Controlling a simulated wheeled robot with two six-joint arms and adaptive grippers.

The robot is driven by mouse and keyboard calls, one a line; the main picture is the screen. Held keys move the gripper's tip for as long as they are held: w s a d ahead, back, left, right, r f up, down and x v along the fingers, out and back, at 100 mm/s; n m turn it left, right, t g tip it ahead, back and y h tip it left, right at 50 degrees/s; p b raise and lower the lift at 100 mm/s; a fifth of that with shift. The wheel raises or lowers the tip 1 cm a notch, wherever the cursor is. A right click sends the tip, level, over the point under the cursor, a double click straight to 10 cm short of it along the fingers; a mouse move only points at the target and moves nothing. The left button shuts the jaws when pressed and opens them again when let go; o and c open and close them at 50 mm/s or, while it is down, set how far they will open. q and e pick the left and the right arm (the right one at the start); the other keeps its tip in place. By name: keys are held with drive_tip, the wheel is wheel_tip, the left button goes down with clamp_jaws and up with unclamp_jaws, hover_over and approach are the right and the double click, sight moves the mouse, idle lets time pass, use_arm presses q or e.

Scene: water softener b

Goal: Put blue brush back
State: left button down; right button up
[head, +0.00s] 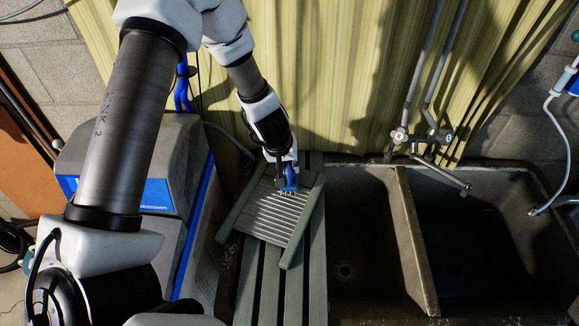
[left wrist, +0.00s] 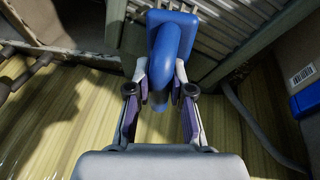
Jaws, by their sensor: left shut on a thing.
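The blue brush (head: 291,177) is in my left gripper (head: 284,172), over the upper part of a ridged washboard (head: 272,208). In the left wrist view the brush (left wrist: 172,42) sits between the two fingers of the left gripper (left wrist: 161,88), which are closed on its handle. The washboard also shows behind it in the left wrist view (left wrist: 222,35). I cannot tell whether the brush touches the washboard. My right gripper is not in view.
The washboard lies at an angle on green slats (head: 270,285) left of a double stone sink (head: 408,240). A tap (head: 430,160) reaches over the sink. A grey and blue water softener (head: 150,190) stands at left. A yellow-green corrugated wall (head: 330,70) is behind.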

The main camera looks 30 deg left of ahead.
use_arm(q)
drive_tip(key=shift+d+f, duration=0.1)
drive_tip(key=shift+f, duration=0.05)
drive_tip(key=shift+s+f, duration=0.1)
drive_tip(key=shift+s, duration=0.1)
drive_tip(key=c, duration=1)
unclamp_jaws()
drive_tip(key=shift+a, duration=0.35)
drive_tip(key=shift+c, duration=0.2)
drive_tip(key=shift+w+d+f, duration=0.1)
drive_tip(key=shift+d, duration=0.1)
